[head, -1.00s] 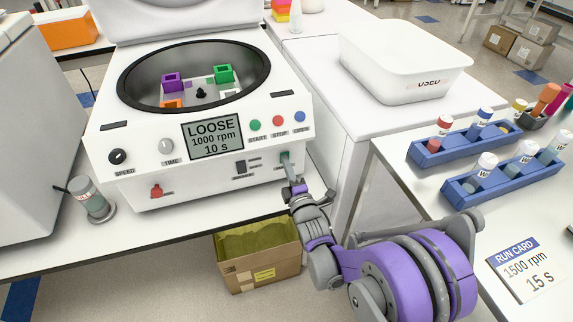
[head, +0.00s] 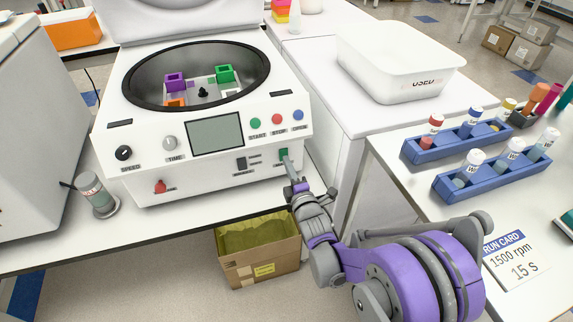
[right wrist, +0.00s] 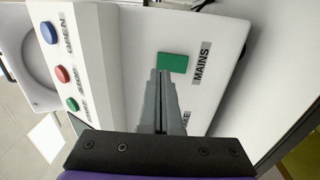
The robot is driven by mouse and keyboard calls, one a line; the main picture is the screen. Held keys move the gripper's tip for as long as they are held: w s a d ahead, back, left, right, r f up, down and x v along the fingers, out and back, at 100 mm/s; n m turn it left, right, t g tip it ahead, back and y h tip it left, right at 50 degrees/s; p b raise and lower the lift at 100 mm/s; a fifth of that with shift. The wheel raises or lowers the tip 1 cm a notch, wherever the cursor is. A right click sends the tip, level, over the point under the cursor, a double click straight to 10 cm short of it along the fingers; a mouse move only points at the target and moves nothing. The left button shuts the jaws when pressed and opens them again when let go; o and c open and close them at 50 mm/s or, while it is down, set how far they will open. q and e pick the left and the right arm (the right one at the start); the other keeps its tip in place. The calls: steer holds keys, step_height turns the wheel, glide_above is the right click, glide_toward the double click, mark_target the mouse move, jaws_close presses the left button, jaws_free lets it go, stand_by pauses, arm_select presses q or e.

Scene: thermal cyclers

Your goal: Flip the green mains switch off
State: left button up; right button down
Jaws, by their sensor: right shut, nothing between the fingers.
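The green mains switch (head: 283,153) is on the lower right of the white centrifuge's (head: 220,175) front panel. It also shows in the right wrist view (right wrist: 174,62), beside its MAINS label. My right gripper (head: 286,168) is shut and empty, with its fingertips at the switch; in the right wrist view the fingertips (right wrist: 161,74) overlap the switch's lower edge. I cannot tell for sure whether they touch it. The centrifuge's display (head: 215,135) is blank. My left gripper is not in view.
The centrifuge lid is open, with coloured holders in the bowl. A small jar (head: 94,193) stands at its left. A cardboard box (head: 262,262) is on the floor below. Blue tube racks (head: 455,147) and a run card (head: 517,258) lie on the right table.

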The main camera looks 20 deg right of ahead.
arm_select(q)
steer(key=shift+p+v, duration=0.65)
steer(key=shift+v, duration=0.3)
arm_select(e)
steer(key=s+r, duration=0.1)
steer(key=s, duration=1)
steer(key=shift+d+r, duration=0.2)
steer(key=shift+r, duration=0.05)
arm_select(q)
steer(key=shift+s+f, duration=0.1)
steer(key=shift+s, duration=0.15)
arm_select(e)
steer(key=shift+s, duration=0.15)
